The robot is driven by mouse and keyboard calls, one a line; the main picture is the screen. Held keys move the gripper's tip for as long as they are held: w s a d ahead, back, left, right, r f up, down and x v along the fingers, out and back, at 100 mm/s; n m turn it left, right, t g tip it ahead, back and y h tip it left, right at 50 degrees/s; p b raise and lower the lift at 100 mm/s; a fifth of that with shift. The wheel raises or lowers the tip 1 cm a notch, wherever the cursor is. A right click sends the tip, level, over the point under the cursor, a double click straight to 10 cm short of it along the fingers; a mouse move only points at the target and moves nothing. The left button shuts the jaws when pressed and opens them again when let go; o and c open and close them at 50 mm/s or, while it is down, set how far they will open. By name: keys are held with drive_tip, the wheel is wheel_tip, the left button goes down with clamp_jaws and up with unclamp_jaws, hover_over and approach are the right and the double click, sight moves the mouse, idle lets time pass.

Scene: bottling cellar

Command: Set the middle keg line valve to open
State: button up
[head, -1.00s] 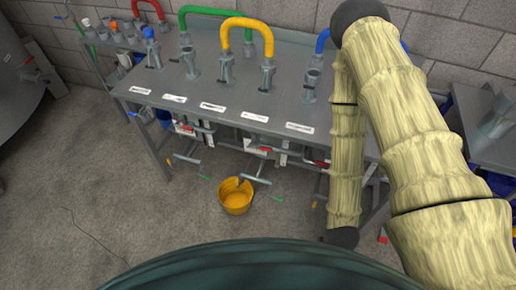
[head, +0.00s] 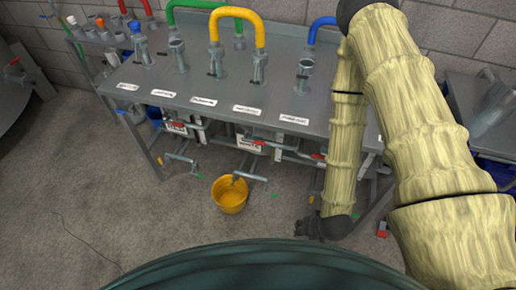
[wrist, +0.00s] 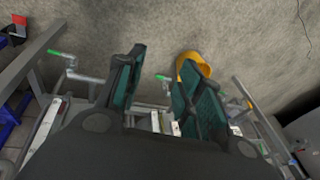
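Under the bench hang several keg line valves with red handles and white tags. The middle keg line valve (head: 258,143) shows in the head view below the bench's front edge, beside its white tag (head: 247,144). Its handle appears to lie roughly along the bench; its exact setting is too small to tell. My gripper (head: 312,228) is low in front of the bench, to the right of and nearer than the middle valve, apart from it. In the wrist view my gripper (wrist: 165,88) has its two teal fingers spread, with nothing held between them.
A yellow bucket (head: 230,196) stands on the floor below the middle line's spout. The bench (head: 220,99) carries colored pipe arches and fittings. Metal pipes and bench legs crowd the space below. Bare floor (head: 110,190) lies at the left front.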

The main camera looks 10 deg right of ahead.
drive_tip(key=w+a+m+t+y+b, duration=0.1)
drive_tip(key=w+a+m+t+b, duration=0.15)
drive_tip(key=w, duration=0.45)
drive_tip(key=w+a+m+t+y+b, duration=0.2)
drive_tip(key=w+m+t+b, duration=0.15)
drive_tip(key=w, duration=0.25)
drive_tip(key=m+t+y+b, duration=0.2)
drive_tip(key=m+t+b, duration=0.4)
drive_tip(key=b, duration=0.1)
approach(262, 145)
drive_tip(key=x, duration=1.1)
drive_tip(key=shift+w+a+f, duration=0.1)
drive_tip(key=shift+w, duration=0.05)
drive_tip(key=shift+c, duration=0.3)
clamp_jaws()
